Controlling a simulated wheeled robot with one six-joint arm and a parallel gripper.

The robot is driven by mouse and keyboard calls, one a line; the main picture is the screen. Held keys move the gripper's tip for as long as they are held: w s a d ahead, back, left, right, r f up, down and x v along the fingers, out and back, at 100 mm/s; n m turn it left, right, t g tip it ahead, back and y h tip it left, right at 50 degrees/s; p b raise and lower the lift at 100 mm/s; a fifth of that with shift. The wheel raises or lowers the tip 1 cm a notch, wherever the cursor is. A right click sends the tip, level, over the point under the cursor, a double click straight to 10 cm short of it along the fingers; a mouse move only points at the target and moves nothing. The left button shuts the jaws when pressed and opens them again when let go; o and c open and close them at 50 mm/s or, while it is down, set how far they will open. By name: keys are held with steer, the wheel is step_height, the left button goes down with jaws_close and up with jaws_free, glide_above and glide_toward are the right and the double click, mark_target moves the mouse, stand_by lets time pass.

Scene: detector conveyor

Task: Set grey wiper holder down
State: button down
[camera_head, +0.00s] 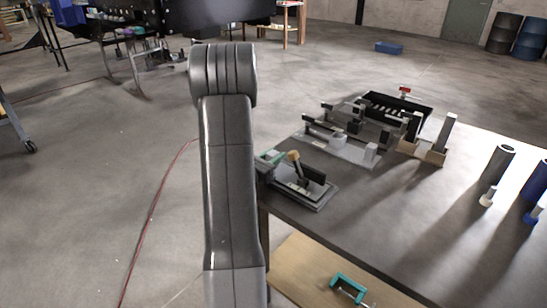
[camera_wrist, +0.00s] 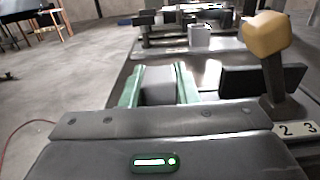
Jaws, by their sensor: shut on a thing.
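My gripper (camera_wrist: 158,86) has green fingers, closed from both sides on a grey block, which I take as the grey wiper holder (camera_wrist: 158,83). In the head view, my gripper (camera_head: 268,160) is at the table's near left corner, beside a low grey plate (camera_head: 305,197). That plate carries a yellow-topped lever (camera_head: 293,156) and a dark block (camera_head: 312,173). In the wrist view, the yellow-topped lever (camera_wrist: 268,36) and dark block (camera_wrist: 262,80) stand right of my fingers. The holder's underside is hidden, so I cannot tell whether it touches anything.
The dark table (camera_head: 400,215) carries rail fixtures (camera_head: 345,148), a black tray (camera_head: 395,108) and upright cylinders (camera_head: 498,165) farther right. A teal clamp (camera_head: 348,284) lies on the wooden shelf below. The table's middle is clear.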

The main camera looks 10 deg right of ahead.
steer(key=c, duration=1.1)
jaws_free()
steer(key=shift+f, duration=0.15)
steer(key=shift+r+p, duration=0.6)
steer(key=shift+p, duration=0.2)
steer(key=b+v, duration=0.1)
steer(key=v, duration=1.1)
steer(key=shift+r, duration=0.1)
